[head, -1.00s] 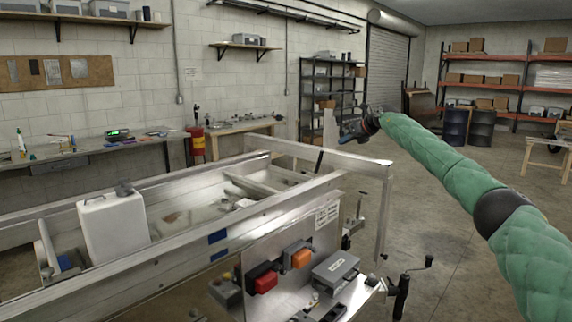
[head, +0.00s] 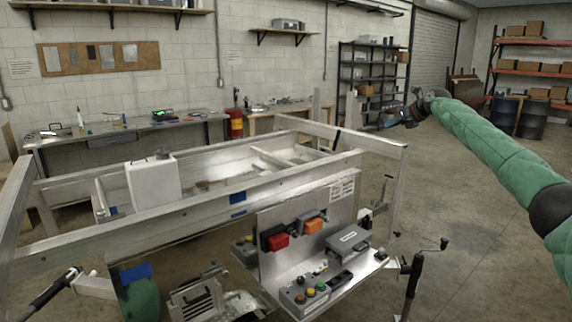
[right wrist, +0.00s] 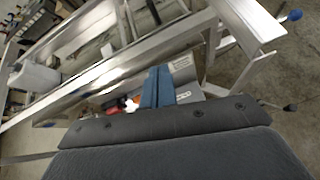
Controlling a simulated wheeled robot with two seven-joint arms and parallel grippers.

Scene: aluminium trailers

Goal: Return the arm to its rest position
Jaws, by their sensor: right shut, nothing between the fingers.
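My right arm, in a green padded sleeve, reaches in from the right in the head view. Its gripper (head: 396,119) hangs in the air beyond the right end of the trailer frame (head: 318,166), near its top rail. In the right wrist view the blue fingers (right wrist: 158,88) lie together with nothing between them, and the trailer's rails show beyond them. The gripper looks small and dark in the head view. My left gripper does not show; a green rounded shape (head: 139,300) at the lower left is partly hidden under the trailer.
The aluminium trailer fills the middle, with a white canister (head: 153,182) inside. A panel with red (head: 278,241) and orange (head: 313,225) parts and a button box (head: 305,294) stands at its near side. A crank handle (head: 443,243) sticks out at right. The right floor is open.

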